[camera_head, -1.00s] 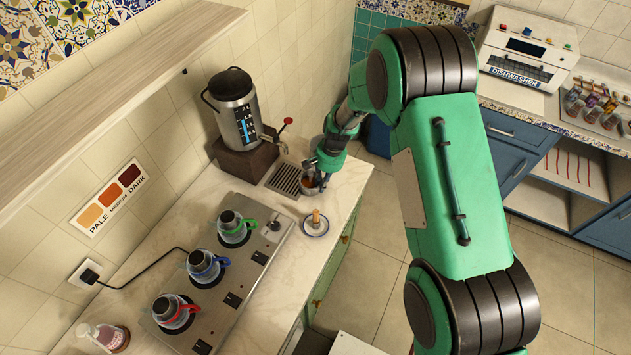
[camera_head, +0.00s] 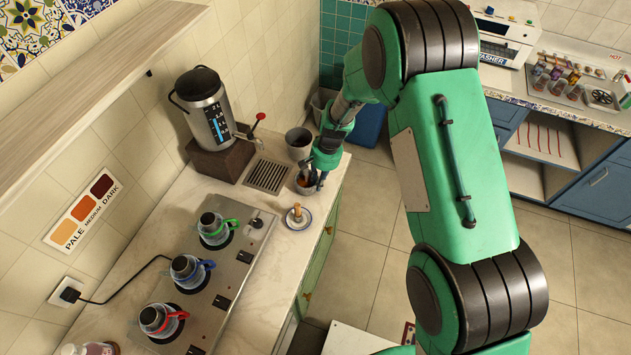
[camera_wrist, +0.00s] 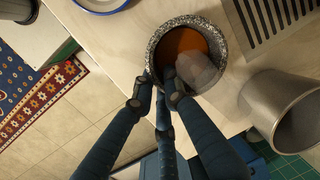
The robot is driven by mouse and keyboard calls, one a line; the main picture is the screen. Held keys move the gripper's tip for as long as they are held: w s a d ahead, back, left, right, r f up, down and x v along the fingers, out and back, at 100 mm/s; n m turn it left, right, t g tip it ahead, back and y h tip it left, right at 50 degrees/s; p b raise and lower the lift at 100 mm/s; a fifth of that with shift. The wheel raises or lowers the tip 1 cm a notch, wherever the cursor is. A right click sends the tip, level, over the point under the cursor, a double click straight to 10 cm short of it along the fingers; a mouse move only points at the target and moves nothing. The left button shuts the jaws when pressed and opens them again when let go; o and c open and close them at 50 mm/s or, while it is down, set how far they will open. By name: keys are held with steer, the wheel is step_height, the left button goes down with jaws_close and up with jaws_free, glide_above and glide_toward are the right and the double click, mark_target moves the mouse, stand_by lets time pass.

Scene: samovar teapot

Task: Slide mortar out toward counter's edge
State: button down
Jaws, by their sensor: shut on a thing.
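The mortar (camera_head: 306,185) is a small speckled grey bowl with an orange-brown inside, standing upright on the counter beside the drip grate and close to the front edge. In the wrist view the mortar (camera_wrist: 155,50) shows from above, with a paler grey patch inside that I cannot make out. My gripper (camera_head: 315,176) reaches it from the right. In the wrist view the dark fingers of my gripper (camera_wrist: 165,92) are shut on the near side of its rim. The exact finger contact is partly hidden.
A grey cup (camera_head: 299,143) stands behind the mortar. A drip grate (camera_head: 268,176) lies to its left, under the dispenser (camera_head: 206,110). A saucer (camera_head: 305,222) with a small wooden object sits in front. Floor (camera_head: 375,215) lies beyond the counter's edge.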

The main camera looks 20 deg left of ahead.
steer(key=c, duration=1.7)
jaws_free()
steer(key=shift+r, duration=0.1)
steer(key=r, duration=0.4)
steer(key=w+d+r, duration=0.1)
steer(key=r, duration=0.6)
steer(key=shift+w+d+r, duration=0.2)
steer(key=shift+d+r, duration=0.05)
steer(key=shift+r, duration=0.05)
